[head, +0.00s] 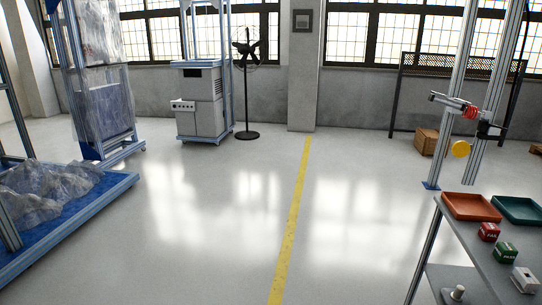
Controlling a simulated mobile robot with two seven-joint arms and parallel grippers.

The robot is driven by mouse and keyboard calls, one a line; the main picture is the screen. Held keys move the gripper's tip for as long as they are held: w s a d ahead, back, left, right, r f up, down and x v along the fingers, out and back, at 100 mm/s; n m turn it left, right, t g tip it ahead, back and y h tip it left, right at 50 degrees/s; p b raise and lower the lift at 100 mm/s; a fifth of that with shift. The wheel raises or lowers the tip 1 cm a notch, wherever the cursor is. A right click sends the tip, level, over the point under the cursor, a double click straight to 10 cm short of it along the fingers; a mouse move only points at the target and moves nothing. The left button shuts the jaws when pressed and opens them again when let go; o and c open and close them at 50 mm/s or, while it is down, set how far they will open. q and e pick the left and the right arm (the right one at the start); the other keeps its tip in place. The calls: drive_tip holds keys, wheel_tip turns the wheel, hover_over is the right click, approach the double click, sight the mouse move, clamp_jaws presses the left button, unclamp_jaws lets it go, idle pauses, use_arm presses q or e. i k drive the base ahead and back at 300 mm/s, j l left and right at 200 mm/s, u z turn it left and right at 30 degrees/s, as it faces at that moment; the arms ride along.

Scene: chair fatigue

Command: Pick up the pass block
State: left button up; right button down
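The pass block (505,253) is a small green cube with white lettering on its front face. It sits on a grey table (452,222) at the lower right of the head view. A similar red block (489,232) with white lettering sits just behind it and to its left, apart from it. Neither of my grippers shows in the head view.
A red-orange tray (471,206) and a green tray (519,209) stand at the table's back. A white box-like item (525,279) is in front of the pass block. A metal frame (457,100) with a yellow disc rises behind. Open floor lies left.

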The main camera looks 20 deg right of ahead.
sight(504, 252)
drive_tip(key=i+l+z, duration=0.1)
drive_tip(key=i+z, duration=0.25)
drive_tip(key=i, duration=0.15)
drive_tip(key=i+z, duration=0.35)
drive_tip(key=i+j, duration=0.1)
drive_tip(key=i, duration=1.15)
drive_tip(key=i+z, duration=0.1)
drive_tip(key=z, duration=2.35)
